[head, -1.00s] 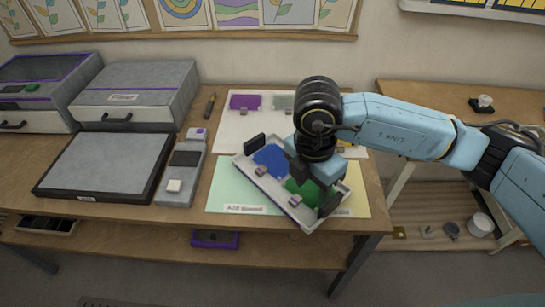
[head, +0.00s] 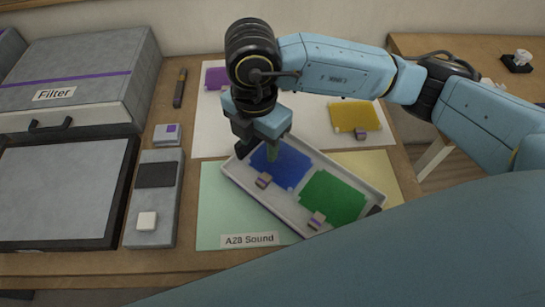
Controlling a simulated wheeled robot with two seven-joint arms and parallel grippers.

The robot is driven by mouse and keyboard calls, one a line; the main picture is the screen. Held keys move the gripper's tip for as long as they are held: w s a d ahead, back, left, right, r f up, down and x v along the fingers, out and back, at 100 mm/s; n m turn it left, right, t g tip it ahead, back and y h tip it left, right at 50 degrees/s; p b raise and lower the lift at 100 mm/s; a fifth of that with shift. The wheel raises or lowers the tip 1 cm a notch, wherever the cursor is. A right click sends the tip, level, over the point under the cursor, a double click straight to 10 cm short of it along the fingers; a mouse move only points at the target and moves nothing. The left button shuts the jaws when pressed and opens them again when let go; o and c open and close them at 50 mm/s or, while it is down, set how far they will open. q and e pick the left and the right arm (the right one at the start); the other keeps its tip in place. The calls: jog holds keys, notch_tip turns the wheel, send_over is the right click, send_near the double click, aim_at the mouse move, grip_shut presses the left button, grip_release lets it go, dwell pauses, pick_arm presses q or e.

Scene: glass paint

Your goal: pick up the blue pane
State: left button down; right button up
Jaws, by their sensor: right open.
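The blue pane (head: 285,168) lies flat in the left part of a shallow white tray (head: 232,178), with a small grey and purple clip block (head: 263,181) at its lower left edge. My right gripper (head: 259,151) hangs pointing down over the tray's upper left corner, at the blue pane's upper left edge. It is open and holds nothing that I can see. Its fingers hide part of that edge, and I cannot tell whether they touch the pane. The green pane (head: 333,196) lies in the right part of the same tray. My left gripper is not in view.
The tray rests askew on green and yellow mats, beside a label reading "A28 Sound" (head: 250,240). Behind are a purple pane (head: 217,77) and a yellow pane (head: 355,115). A grey device (head: 155,205) and a filter box (head: 75,75) stand left. My own blue arm part covers the lower right.

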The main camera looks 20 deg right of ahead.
jog(key=b, duration=0.1)
send_over(262, 181)
jog(key=f, duration=0.6)
jog(key=w+f, duration=0.1)
jog(key=f, duration=0.2)
jog(key=shift+f, duration=0.1)
jog(key=shift+s+f, duration=0.25)
jog(key=shift+f, duration=1.1)
jog(key=shift+s+f, duration=0.2)
jog(key=shift+f, duration=1.15)
jog(key=shift+c, duration=0.4)
grip_shut()
